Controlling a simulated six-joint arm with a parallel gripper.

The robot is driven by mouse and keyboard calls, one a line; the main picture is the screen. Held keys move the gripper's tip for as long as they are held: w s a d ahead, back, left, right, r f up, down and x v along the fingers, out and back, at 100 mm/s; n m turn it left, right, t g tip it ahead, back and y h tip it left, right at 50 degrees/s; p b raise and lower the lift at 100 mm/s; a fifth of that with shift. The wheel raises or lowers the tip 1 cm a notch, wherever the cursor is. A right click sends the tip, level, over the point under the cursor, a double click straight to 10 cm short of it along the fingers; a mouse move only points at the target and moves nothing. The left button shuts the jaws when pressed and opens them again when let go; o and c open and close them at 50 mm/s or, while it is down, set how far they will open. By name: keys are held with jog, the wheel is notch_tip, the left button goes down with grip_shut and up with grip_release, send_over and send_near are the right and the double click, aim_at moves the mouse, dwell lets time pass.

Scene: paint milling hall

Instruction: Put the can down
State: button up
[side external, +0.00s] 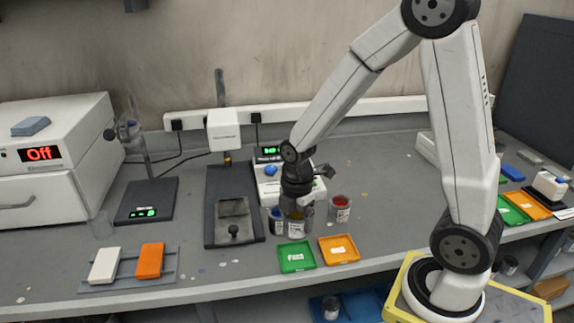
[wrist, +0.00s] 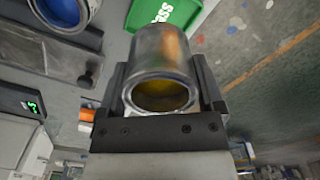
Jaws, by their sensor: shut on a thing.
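A metal can with yellow-amber paint inside (wrist: 163,62) sits between the two fingers of my gripper (wrist: 160,82) in the wrist view. My gripper is shut on its sides. In the side view my gripper (side external: 298,200) points down over the bench, and the held can (side external: 297,229) shows below it, partly hidden by the fingers. I cannot tell whether its base touches the bench. It is just behind the green tray (side external: 297,267), which also shows in the wrist view (wrist: 178,12). An orange tray (side external: 339,250) lies to the right of the green one.
A can of blue paint (side external: 276,222) stands close left of the held can; a can of red paint (side external: 340,210) stands to its right. A dark stand (side external: 222,238) is further left. A balance (side external: 268,180) is behind. The bench right of the red can is clear.

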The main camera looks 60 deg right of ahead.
aim_at(296, 233)
jog(key=shift+s+f, duration=0.1)
jog(key=shift+f, duration=0.05)
jog(key=shift+f, duration=2.1)
jog(key=shift+f, duration=1.8)
jog(key=o, duration=1.1)
jog(key=shift+f, duration=0.15)
jog(key=shift+r, duration=6.2)
